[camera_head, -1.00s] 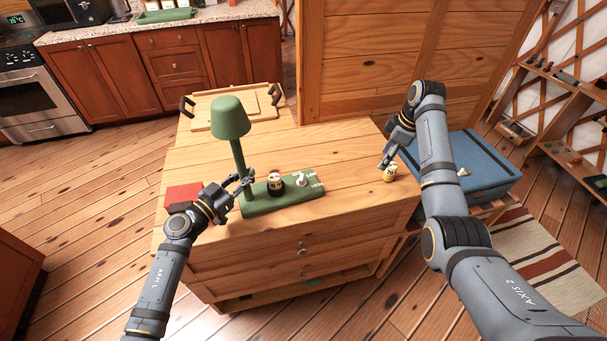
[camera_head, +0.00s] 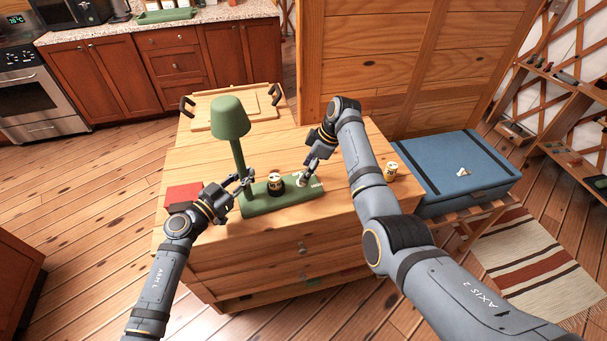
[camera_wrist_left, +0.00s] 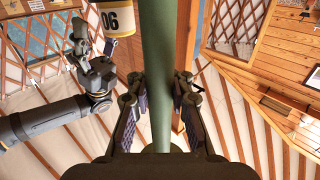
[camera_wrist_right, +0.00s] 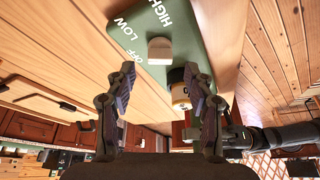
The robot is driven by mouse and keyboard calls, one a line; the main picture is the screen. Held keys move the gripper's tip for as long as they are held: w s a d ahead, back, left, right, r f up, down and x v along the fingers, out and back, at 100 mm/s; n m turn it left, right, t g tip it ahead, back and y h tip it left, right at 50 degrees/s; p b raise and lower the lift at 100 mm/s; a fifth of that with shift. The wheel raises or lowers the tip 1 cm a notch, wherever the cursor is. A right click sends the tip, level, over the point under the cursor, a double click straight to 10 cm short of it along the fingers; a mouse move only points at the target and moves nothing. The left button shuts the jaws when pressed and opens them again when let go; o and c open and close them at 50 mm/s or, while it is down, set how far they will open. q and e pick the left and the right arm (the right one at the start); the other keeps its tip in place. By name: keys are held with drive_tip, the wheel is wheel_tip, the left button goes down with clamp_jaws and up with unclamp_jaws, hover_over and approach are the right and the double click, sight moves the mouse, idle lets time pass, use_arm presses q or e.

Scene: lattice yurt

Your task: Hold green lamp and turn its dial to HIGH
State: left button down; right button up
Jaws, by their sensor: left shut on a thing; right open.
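The green lamp (camera_head: 231,118) stands upright on the wooden dresser, its long base (camera_head: 255,204) along the front. My left gripper (camera_head: 241,187) is shut on the lamp's post; the post (camera_wrist_left: 158,65) runs between its fingers in the left wrist view. The pale dial (camera_wrist_right: 160,50) is on the base's right end, with OFF, LOW and HIGH printed around it. I cannot tell which label it points at. My right gripper (camera_wrist_right: 160,76) is open and empty, its fingertips just short of the dial and either side of it. In the head view my right gripper (camera_head: 306,176) partly hides the dial.
A dark can with a pale label (camera_head: 275,182) stands at the base, close to the dial. A small yellow-labelled can (camera_head: 390,171) is at the dresser's right. A red square (camera_head: 182,194) and a wooden tray (camera_head: 203,118) lie at left and back. A blue case (camera_head: 455,168) is beyond the right edge.

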drive_tip(key=shift+x, duration=1.75)
